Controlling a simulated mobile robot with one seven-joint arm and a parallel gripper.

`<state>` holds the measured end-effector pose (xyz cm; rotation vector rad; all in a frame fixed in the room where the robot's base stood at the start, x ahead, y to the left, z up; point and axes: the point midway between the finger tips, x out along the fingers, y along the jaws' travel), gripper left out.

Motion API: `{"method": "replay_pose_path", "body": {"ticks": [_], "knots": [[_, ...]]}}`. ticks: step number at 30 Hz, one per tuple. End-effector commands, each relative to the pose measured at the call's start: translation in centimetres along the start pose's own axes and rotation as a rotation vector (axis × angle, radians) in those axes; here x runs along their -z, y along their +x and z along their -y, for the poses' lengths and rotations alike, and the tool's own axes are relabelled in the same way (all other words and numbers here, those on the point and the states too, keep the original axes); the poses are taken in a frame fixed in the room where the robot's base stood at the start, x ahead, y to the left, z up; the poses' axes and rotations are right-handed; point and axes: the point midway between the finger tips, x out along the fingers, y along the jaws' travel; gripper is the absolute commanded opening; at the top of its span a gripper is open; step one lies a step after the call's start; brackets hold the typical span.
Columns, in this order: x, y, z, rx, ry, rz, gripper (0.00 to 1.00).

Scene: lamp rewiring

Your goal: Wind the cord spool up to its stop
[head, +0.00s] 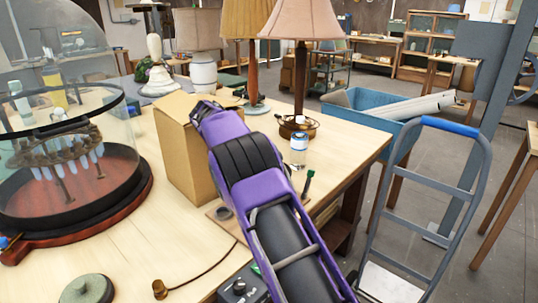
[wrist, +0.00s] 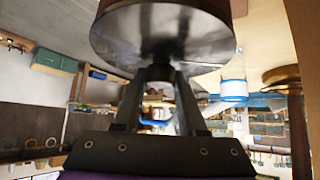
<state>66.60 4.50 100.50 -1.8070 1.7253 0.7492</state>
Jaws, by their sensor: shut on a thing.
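In the wrist view the cord spool (wrist: 165,30) shows as a dark, shiny round disc with a short central stem. My gripper (wrist: 160,72) is shut on that stem, one finger on each side, with the disc just beyond the fingertips. In the head view my purple arm reaches over the workbench and hides the spool and the fingers. A wooden board (head: 222,214) shows partly beside the arm. A thin brown cord (head: 205,270) runs from near it to a small brass fitting (head: 160,289). How much cord is wound cannot be seen.
A cardboard box (head: 180,150) stands close left of my arm. A glass-domed display (head: 75,160) fills the bench's left. A blue-labelled jar (head: 298,150) and a pink-shaded lamp (head: 300,70) stand behind the arm. A hand truck (head: 425,200) stands on the floor to the right.

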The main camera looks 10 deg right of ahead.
Motion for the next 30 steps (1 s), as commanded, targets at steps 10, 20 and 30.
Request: {"method": "replay_pose_path", "body": {"ticks": [10, 20, 30], "knots": [[0.01, -0.14, -0.05, -0.047, 0.053, 0.001, 0.0], [-0.03, -0.07, -0.08, -0.05, 0.055, 0.001, 0.0], [-0.04, -0.06, -0.1, -0.05, 0.054, 0.001, 0.7]]}}
